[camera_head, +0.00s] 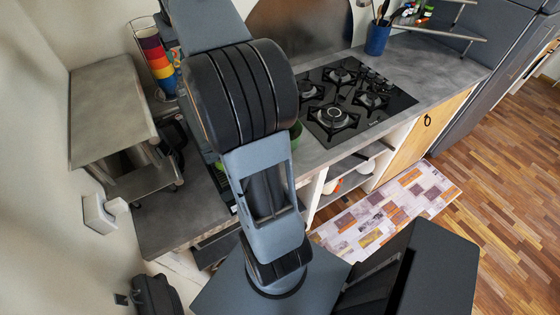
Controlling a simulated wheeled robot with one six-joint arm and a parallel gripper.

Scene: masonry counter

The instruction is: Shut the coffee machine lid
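I cannot clearly make out the coffee machine or its lid. A dark object (172,140) stands on the counter at the left, beside a grey shelf unit, and is partly hidden by my arm. It may be part of the machine, but I cannot tell, and no lid can be made out on it. My arm fills the middle of the view and rises toward the top edge. My gripper is not visible, so its place relative to the machine cannot be seen.
The grey counter (440,62) holds a gas hob (340,112), a blue utensil pot (377,40) and a rack of coloured cups (155,55). The grey shelf unit (105,105) stands at the left. A patterned rug (385,215) lies on the wooden floor.

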